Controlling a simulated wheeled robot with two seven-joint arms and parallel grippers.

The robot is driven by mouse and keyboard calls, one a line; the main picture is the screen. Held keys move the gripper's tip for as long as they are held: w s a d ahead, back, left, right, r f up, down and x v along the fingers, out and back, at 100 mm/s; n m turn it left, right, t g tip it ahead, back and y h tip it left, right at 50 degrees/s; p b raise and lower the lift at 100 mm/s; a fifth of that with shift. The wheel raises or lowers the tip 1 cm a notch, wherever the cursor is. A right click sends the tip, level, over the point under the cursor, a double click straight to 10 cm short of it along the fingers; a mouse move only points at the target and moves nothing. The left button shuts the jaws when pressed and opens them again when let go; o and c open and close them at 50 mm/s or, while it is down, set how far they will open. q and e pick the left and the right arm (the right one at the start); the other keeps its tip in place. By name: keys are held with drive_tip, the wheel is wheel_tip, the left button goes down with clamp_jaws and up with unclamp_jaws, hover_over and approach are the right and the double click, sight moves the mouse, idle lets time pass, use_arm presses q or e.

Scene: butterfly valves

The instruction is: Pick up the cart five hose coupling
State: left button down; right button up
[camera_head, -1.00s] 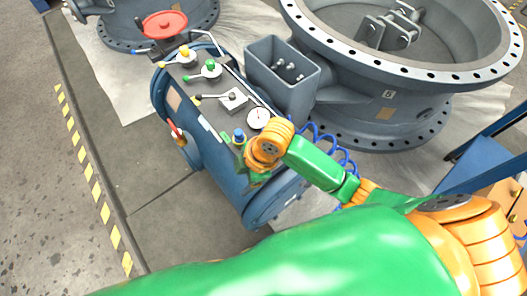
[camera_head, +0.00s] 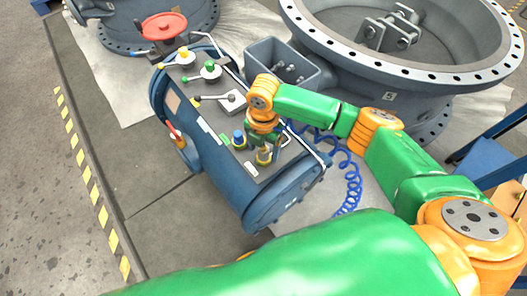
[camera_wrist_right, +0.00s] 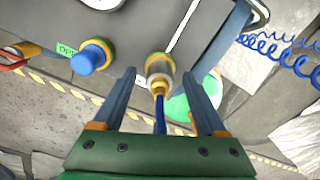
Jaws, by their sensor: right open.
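The hose coupling (camera_wrist_right: 160,72), with a yellow ring, a grey body and a brass end, sits on the grey top panel of a blue cylindrical cart. A blue hose (camera_wrist_right: 160,115) runs from its brass end between my fingers. In the head view the coupling (camera_head: 264,156) is near the panel's front end, just below my right gripper (camera_head: 265,141). In the wrist view my right gripper (camera_wrist_right: 160,73) is open, with one finger on each side of the coupling and visible gaps between. Contact with the panel cannot be told. My left gripper is not in view.
A blue-capped fitting (camera_wrist_right: 86,60) stands left of the coupling. The cart (camera_head: 207,150) also carries valve levers (camera_head: 205,72) and a side rail. A coiled blue hose (camera_head: 352,185) hangs at the right. A large grey valve body (camera_head: 400,78) stands behind; floor at left is clear.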

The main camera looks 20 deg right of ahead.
clamp_jaws()
